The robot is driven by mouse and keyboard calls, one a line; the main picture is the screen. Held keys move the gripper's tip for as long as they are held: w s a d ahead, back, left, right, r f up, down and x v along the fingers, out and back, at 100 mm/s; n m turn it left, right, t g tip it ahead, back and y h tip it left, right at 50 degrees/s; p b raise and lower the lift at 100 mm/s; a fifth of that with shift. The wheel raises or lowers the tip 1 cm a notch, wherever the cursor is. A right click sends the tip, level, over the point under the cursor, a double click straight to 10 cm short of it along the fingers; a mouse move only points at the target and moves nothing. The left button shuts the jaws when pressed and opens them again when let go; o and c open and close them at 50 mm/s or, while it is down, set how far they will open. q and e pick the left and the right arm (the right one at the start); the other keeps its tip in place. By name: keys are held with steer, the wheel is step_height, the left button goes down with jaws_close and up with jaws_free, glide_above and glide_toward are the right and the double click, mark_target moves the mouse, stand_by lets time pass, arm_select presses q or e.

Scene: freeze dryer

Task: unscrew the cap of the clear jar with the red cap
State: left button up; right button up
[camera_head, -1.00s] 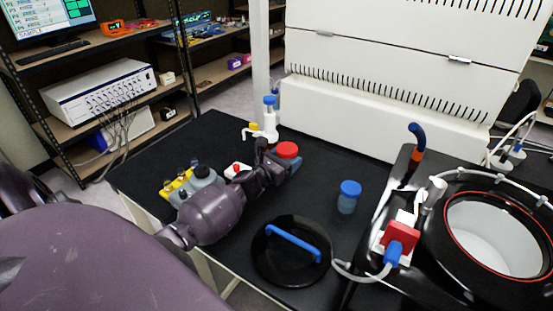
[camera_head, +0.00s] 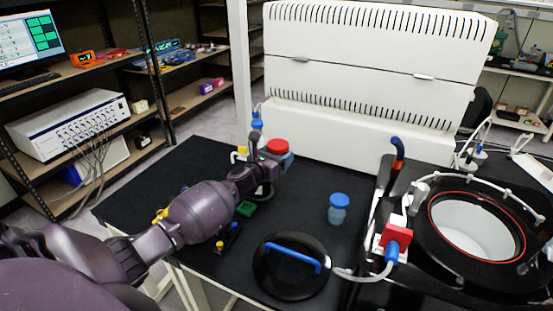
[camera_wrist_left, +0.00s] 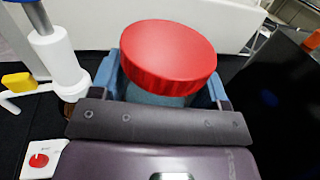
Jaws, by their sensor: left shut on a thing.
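The clear jar's red cap (camera_head: 278,146) shows above my left gripper (camera_head: 276,162) in the head view. In the left wrist view the ribbed red cap (camera_wrist_left: 168,52) sits on the jar (camera_wrist_left: 155,98), whose body is mostly hidden below the cap. My left gripper (camera_wrist_left: 160,92) is shut on the jar body, with a blue-grey finger on each side below the cap. The jar appears held above the black bench (camera_head: 172,172). My right gripper is not in view.
A blue-capped jar (camera_head: 339,210) stands on the bench to the right. A black round lid with a blue handle (camera_head: 292,252) lies in front of it. The freeze dryer chamber (camera_head: 475,228) is at right.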

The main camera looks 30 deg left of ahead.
arm_select(q)
steer(key=o, duration=0.5)
steer(key=c, duration=0.6)
steer(key=shift+c, duration=0.2)
